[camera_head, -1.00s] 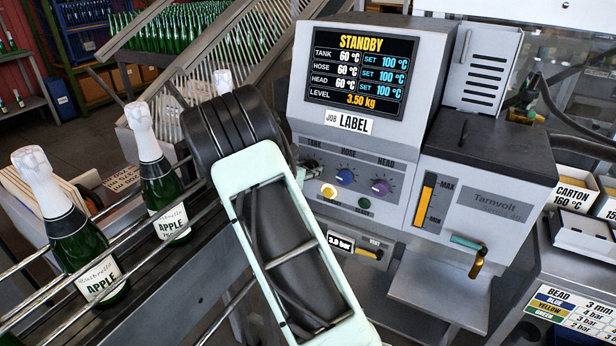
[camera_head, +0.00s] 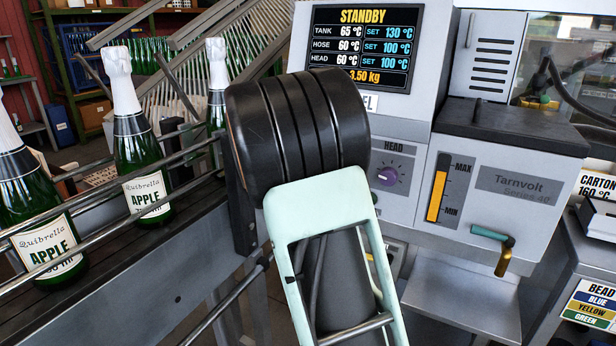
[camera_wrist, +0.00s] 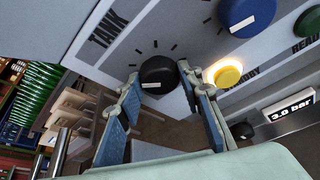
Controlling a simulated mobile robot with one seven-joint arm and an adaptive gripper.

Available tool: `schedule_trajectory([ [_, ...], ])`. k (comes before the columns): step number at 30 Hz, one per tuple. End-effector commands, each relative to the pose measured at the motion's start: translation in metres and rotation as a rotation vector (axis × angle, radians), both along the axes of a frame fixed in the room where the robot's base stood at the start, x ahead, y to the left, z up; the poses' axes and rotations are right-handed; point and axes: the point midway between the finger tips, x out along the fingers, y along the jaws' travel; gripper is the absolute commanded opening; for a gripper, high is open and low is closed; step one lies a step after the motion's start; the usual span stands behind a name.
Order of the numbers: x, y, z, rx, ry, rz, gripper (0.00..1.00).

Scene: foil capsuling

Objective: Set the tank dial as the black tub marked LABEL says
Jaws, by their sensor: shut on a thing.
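The tank dial (camera_wrist: 158,70) is a black knob with a white pointer mark, beside the word TANK in the wrist view. My gripper (camera_wrist: 160,80) has its two blue-padded fingers on either side of the knob and is shut on it. In the head view my arm hides the dial and the gripper. The display (camera_head: 362,47) reads STANDBY, with TANK at 65 °C and SET 130 °C; HOSE and HEAD both show SET 100 °C. The job plate (camera_head: 371,104) is mostly covered, showing only "EL". No black tub marked LABEL is visible.
A blue knob (camera_wrist: 247,14) and a lit yellow button (camera_wrist: 228,75) sit close right of the dial. Green bottles (camera_head: 140,160) stand on the conveyor at left. A tub marked CARTON 160 °C (camera_head: 597,187) and a bead chart (camera_head: 590,305) are at right.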

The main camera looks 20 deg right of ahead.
Motion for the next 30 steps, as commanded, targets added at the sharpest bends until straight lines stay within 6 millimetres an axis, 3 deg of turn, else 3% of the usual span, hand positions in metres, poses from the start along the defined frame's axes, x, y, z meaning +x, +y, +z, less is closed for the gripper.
schedule_trajectory([
  [26, -0.0006, -0.0002, -0.0009, 0.058, -0.070, 0.000, 0.09],
  [27, -0.0005, -0.0003, -0.0009, 0.057, -0.070, -0.001, 0.35],
  [30, -0.0005, -0.0002, -0.0009, 0.057, -0.070, -0.001, 0.46],
])
